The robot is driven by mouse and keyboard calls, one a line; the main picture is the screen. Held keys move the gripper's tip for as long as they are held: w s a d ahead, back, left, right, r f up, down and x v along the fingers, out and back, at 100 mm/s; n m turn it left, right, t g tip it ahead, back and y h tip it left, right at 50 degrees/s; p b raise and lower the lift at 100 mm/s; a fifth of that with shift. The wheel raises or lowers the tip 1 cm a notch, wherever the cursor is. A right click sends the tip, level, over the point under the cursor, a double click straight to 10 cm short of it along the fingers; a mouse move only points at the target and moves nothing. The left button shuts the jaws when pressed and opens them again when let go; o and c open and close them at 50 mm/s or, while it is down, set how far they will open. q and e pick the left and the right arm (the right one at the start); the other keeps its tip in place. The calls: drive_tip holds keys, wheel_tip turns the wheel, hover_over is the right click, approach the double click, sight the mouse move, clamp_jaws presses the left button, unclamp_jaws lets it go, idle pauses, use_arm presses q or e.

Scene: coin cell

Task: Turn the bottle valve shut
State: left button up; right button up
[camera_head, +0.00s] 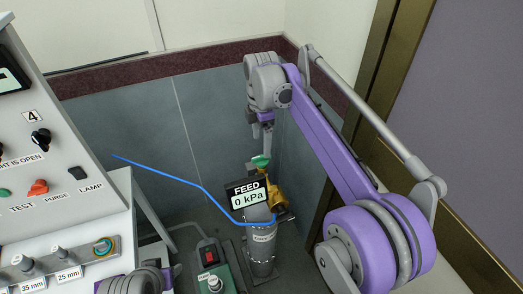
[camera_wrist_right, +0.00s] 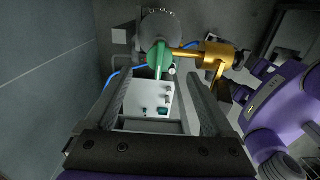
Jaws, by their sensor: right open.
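The bottle (camera_head: 262,262) is a grey cylinder standing on the floor in the corner, with a partly readable label. Its green valve handle (camera_head: 261,161) sits at the top beside a brass fitting (camera_head: 278,190). My right gripper (camera_head: 265,147) points down just above the green handle. In the right wrist view, the green handle (camera_wrist_right: 160,58) lies just beyond the fingertips of my open right gripper (camera_wrist_right: 162,78), roughly centred between them. Whether a finger touches the handle cannot be told. My left gripper is not in view.
A display (camera_head: 247,194) reading "FEED 0 kPa" stands before the valve. A blue line (camera_head: 180,178) runs from the left towards the bottle. A control console (camera_head: 60,170) fills the left. A small box with a red switch (camera_head: 209,256) stands left of the bottle. Walls close off the corner behind.

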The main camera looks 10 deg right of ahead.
sight(262, 156)
wheel_tip(262, 156, up, 4)
drive_tip(key=shift+f, duration=0.1)
drive_tip(key=shift+s, duration=0.1)
idle(0.4)
drive_tip(key=s+d+f+m+t, duration=0.2)
drive_tip(key=s+f+m, duration=0.3)
drive_tip(key=s, duration=0.4)
drive_tip(key=s+d+f+m+t, duration=0.2)
drive_tip(key=s+f+m, duration=0.3)
drive_tip(key=s+m, duration=0.3)
drive_tip(key=s+d+f+m+t, duration=0.1)
drive_tip(key=s+d+f+m, duration=0.2)
drive_tip(key=s, duration=0.7)
wheel_tip(262, 156, down, 2)
drive_tip(key=m, duration=0.4)
drive_tip(key=shift+d+f+t, duration=0.2)
drive_tip(key=shift+f+t, duration=0.05)
drive_tip(key=shift+t, duration=0.15)
